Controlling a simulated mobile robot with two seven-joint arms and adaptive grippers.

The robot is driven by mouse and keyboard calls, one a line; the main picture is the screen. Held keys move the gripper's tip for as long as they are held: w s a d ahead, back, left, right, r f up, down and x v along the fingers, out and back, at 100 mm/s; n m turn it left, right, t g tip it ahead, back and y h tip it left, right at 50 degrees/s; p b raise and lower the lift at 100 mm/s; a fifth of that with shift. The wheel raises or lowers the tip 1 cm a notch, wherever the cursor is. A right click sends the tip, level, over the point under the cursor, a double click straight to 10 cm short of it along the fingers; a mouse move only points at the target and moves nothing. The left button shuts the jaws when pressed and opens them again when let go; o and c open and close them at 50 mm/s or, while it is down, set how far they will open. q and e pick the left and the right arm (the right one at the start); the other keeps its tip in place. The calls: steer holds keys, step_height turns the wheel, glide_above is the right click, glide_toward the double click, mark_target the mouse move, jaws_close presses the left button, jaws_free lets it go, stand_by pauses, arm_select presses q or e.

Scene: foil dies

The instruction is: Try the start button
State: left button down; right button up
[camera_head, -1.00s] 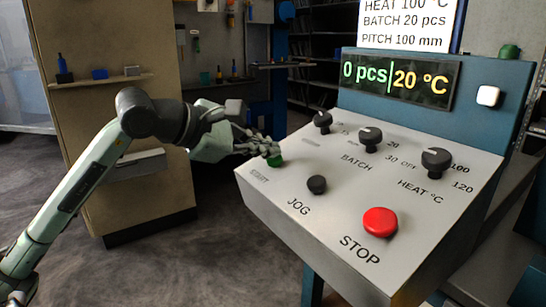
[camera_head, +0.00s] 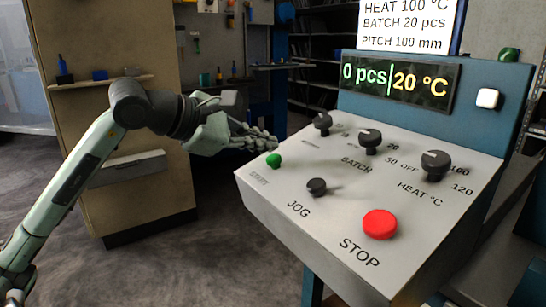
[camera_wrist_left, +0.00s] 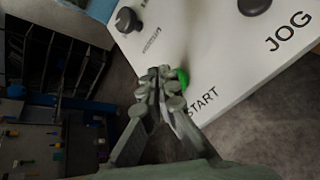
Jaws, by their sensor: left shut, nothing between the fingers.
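The green start button (camera_head: 273,160) is on the left of the sloping grey control panel (camera_head: 330,225). In the left wrist view the green button (camera_wrist_left: 183,78) shows beside my fingertips, above the word START. My left gripper (camera_head: 272,141) is shut and empty, with its fingertips just behind the button in the head view. They look apart from the button, but the exact gap is hard to tell. The display (camera_head: 396,80) reads 0 pcs and 20 °C. My right gripper is not in view.
The panel also carries a black JOG button (camera_head: 316,187), a red STOP button (camera_head: 380,224) and three black knobs, one of them the heat knob (camera_head: 436,164). A beige cabinet (camera_head: 110,60) stands behind my left arm. A white button (camera_head: 487,97) is right of the display.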

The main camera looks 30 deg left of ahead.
arm_select(q)
steer(key=shift+r, duration=0.1)
steer(key=r, duration=0.1)
steer(key=s+r+p, duration=0.1)
steer(key=r, duration=0.2)
steer(key=shift+s+a+r+p, duration=0.25)
steer(key=shift+r+p, duration=0.05)
steer(key=shift+f, duration=0.1)
stand_by(0.8)
